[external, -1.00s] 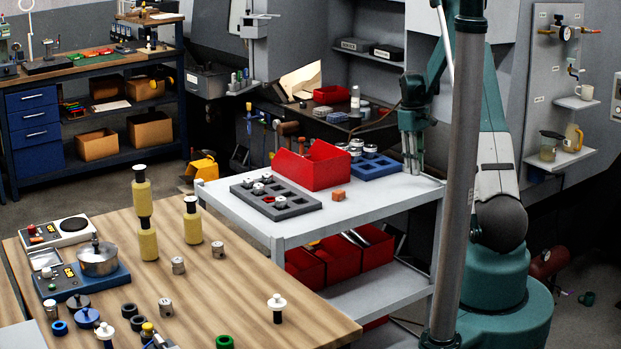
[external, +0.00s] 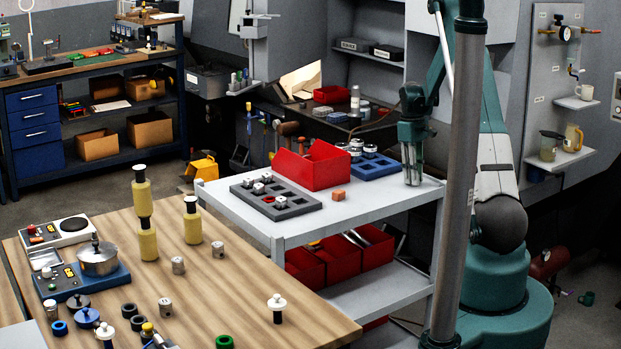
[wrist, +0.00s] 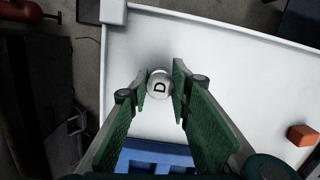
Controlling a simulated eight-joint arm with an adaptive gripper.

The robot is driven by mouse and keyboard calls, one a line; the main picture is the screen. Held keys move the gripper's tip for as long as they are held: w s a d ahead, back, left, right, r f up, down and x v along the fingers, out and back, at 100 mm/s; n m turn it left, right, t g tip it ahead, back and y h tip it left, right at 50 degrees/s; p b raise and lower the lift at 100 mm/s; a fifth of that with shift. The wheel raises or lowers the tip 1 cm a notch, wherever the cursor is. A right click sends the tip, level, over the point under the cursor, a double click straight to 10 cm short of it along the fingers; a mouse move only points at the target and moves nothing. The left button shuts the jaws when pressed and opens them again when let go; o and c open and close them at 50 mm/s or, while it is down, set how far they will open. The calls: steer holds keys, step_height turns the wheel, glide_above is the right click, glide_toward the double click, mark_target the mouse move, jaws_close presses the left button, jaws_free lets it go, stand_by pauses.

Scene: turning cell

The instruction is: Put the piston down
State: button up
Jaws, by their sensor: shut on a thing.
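In the external view my gripper (external: 411,178) points down over the right end of the white cart top (external: 375,207), close to the surface. The piston is hard to make out there. I cannot tell whether its bottom touches the cart top.
A blue tray (external: 379,168) with metal parts lies behind and left of my gripper. A red bin (external: 318,166), an orange block (external: 338,195) and a grey tray (external: 296,207) stand farther left. The cart's front right surface is clear. A grey post (external: 458,190) rises in the foreground.

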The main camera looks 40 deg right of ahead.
steer(key=o, duration=0.9)
steer(key=shift+r, duration=0.1)
steer(key=r, duration=0.4)
steer(key=w+r, duration=0.1)
steer(key=r, duration=0.7)
steer(key=shift+w+a, duration=0.1)
steer(key=shift+w, duration=0.15)
